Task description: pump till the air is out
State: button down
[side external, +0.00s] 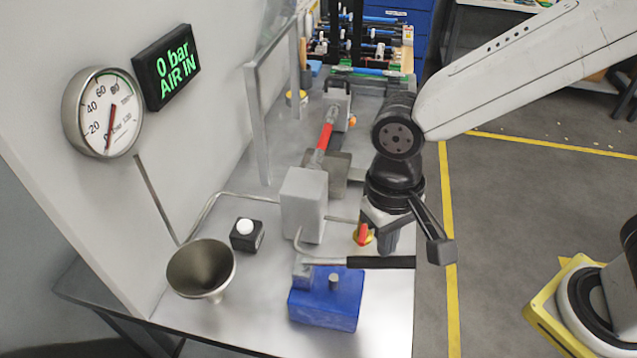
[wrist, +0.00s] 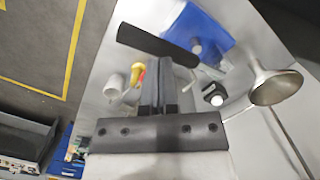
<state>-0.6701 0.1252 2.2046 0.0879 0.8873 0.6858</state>
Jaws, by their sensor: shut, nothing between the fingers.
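The blue hand pump (side external: 325,303) stands on the bench in the side view, with a lever ending in a black handle (side external: 381,262). In the wrist view the blue pump (wrist: 203,30) and the black handle (wrist: 152,44) lie just beyond my fingertips. My gripper (side external: 384,247) is shut and empty, close above the handle; I cannot tell whether it touches. It also shows shut in the wrist view (wrist: 158,64). The display (side external: 167,67) reads "0 bar AIR IN" in green. The round gauge (side external: 103,112) has its needle low, near 0.
A metal funnel (side external: 202,268) and a black box with a white button (side external: 246,232) stand left of the pump. A grey block (side external: 304,205), a red-handled lever (side external: 325,134) and a red-and-yellow knob (side external: 363,234) are behind it. Open floor lies right of the bench.

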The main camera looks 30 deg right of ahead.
jog(key=shift+s+f, duration=0.1)
jog(key=shift+f, duration=0.75)
jog(key=shift+f, duration=1.35)
jog(key=w, duration=0.1)
jog(key=w+r, duration=0.1)
jog(key=w, duration=0.1)
jog(key=shift+d, duration=0.15)
jog(key=shift+r, duration=0.15)
notch_tip(320, 180, up, 8)
send_over(384, 261)
jog(key=w, duration=0.4)
jog(key=shift+w+d+f, duration=0.1)
jog(key=shift+d+f, duration=0.1)
jog(key=shift+d, duration=0.2)
